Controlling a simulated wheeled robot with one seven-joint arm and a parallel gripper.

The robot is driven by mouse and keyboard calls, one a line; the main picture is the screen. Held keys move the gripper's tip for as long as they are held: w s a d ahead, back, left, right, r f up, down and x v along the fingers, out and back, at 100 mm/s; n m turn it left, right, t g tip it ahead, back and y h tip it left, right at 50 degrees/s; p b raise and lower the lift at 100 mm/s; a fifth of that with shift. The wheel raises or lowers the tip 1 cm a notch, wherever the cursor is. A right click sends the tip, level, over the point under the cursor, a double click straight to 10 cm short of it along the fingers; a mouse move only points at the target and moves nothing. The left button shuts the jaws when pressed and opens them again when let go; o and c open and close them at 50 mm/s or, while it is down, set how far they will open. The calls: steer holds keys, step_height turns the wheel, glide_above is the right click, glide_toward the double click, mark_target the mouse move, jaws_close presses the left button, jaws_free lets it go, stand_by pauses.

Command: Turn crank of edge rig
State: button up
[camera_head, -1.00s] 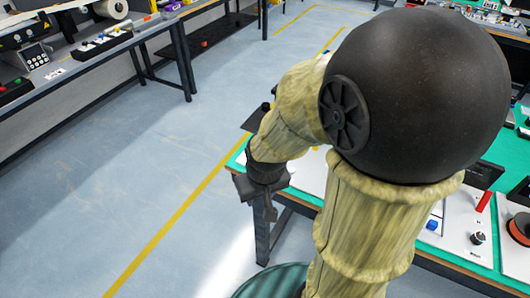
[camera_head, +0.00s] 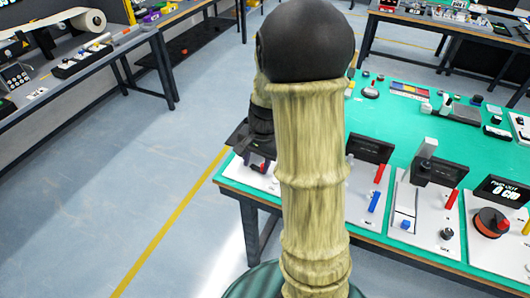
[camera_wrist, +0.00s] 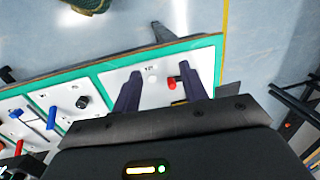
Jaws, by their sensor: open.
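The rig at the table's end is a white panel; in the wrist view its bare part (camera_wrist: 146,92) lies below and between my fingers. A small red knob (camera_wrist: 172,83), possibly the crank's handle, stands on it near the right finger, with a small pale round piece beside it. My gripper (camera_wrist: 160,72) is open and empty above this panel. I cannot tell whether a finger touches the knob. In the head view the panel (camera_head: 252,178) shows at the table's left corner, partly hidden by my arm and dark hand.
Another bench (camera_head: 100,60) stands at left. The floor between is clear.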

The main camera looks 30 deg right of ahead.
steer(key=w+d+r+m+y+p, duration=0.1)
steer(key=w+d+m+p, duration=0.2)
steer(key=d+m, duration=0.2)
steer(key=w+d+r+m+y+p, duration=0.1)
steer(key=w+d+m+p, duration=0.3)
steer(key=d, duration=0.5)
steer(key=shift+r+m+y, duration=0.25)
steer(key=shift+m+y, duration=0.25)
steer(key=shift+m, duration=0.5)
steer(key=shift+w+f, duration=0.1)
steer(key=shift+f, duration=0.05)
steer(key=p+x, duration=0.1)
steer(key=x, duration=0.4)
steer(key=p+x, duration=0.1)
steer(key=x, duration=0.5)
steer(key=p+x, duration=0.2)
steer(key=x, duration=0.4)
steer(key=shift+w, duration=0.25)
steer(key=shift+f, duration=0.1)
jaws_close()
